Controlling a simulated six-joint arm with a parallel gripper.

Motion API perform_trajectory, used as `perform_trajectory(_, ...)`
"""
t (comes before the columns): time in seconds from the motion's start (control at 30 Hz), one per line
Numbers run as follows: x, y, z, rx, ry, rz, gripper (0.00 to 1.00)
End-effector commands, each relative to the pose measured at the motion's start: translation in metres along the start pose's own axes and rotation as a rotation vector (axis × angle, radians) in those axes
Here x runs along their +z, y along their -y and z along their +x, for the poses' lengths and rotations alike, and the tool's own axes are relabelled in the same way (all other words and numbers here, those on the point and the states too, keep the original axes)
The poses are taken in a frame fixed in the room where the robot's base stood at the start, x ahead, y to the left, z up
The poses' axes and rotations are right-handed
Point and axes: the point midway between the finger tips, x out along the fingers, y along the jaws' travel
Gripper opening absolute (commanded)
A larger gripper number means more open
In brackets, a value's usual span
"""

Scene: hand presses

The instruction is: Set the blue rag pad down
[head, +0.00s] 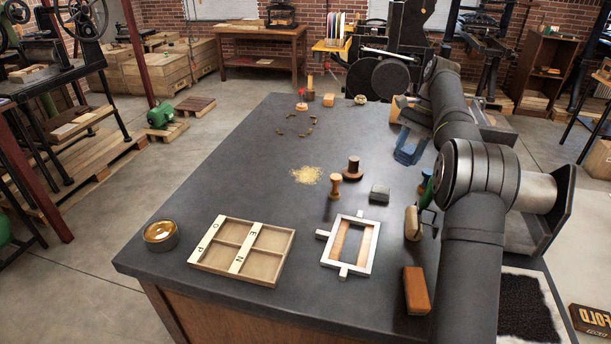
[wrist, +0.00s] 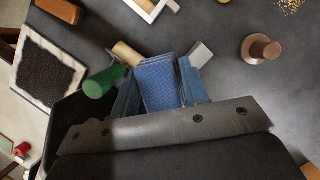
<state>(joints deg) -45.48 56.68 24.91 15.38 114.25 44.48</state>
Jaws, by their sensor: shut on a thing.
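My gripper (head: 407,156) is over the right side of the dark bench, below my arm. In the wrist view its two blue fingers (wrist: 187,82) are shut on the blue rag pad (wrist: 158,84), one on each side. The pad is a flat-faced blue block. In the head view the pad is hard to tell from the blue fingers. I cannot tell whether the pad's underside touches the bench (head: 235,150).
A green-handled tool (wrist: 101,83), a tan roller-like piece (wrist: 127,53) and a grey block (wrist: 201,55) stand close to the fingers. A brown knob (head: 352,170) and yellow grains (head: 307,175) are to the left.

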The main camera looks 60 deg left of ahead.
Motion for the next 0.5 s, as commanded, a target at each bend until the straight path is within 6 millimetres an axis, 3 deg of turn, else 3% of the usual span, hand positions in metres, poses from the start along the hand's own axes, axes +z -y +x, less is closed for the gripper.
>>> perform_trajectory(0.27,-0.021,0.036,0.000,-0.164,0.006,0.416,0.19)
perform_trajectory(0.5,-0.030,0.079,0.011,-0.312,0.007,0.787,0.19)
